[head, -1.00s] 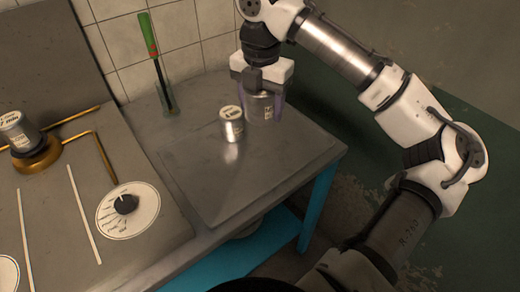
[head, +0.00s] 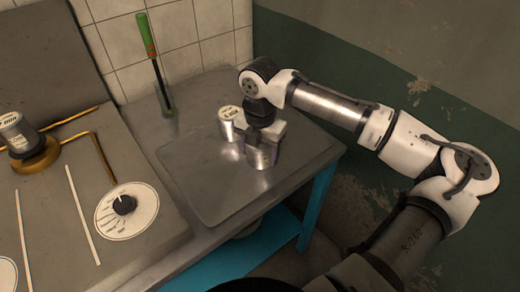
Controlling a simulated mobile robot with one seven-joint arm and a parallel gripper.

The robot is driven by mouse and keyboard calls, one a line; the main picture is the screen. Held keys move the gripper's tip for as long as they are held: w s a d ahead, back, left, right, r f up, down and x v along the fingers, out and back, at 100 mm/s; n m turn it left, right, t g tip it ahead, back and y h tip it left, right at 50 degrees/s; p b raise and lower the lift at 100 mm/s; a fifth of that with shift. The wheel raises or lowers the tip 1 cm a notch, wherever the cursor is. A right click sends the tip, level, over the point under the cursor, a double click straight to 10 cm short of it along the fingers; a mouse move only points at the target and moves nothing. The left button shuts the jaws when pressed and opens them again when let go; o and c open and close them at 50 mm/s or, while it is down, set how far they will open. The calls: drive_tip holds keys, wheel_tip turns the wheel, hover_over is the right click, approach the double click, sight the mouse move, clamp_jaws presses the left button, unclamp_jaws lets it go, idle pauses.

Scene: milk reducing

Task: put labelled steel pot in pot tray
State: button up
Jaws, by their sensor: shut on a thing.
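My gripper (head: 263,140) points down over the right part of the pot tray (head: 215,190), a flat grey metal plate on the counter. It is shut on a steel pot (head: 262,157), held upright. The pot's label and top are hidden by the gripper, and I cannot tell whether its base touches the tray. A second steel pot (head: 229,128) with a pale labelled lid stands upright on the tray, just behind and left of the held one.
A third labelled pot (head: 17,132) sits on a brass burner (head: 38,155) at the left. A green-handled tool (head: 148,38) stands in a glass by the tiled wall. A dial (head: 125,204) is left of the tray. The tray's front is clear.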

drive_tip(key=o, duration=1.1)
drive_tip(key=shift+f, duration=0.1)
wheel_tip(320, 180, up, 12)
drive_tip(key=shift+r, duration=0.15)
drive_tip(key=shift+s, duration=0.1)
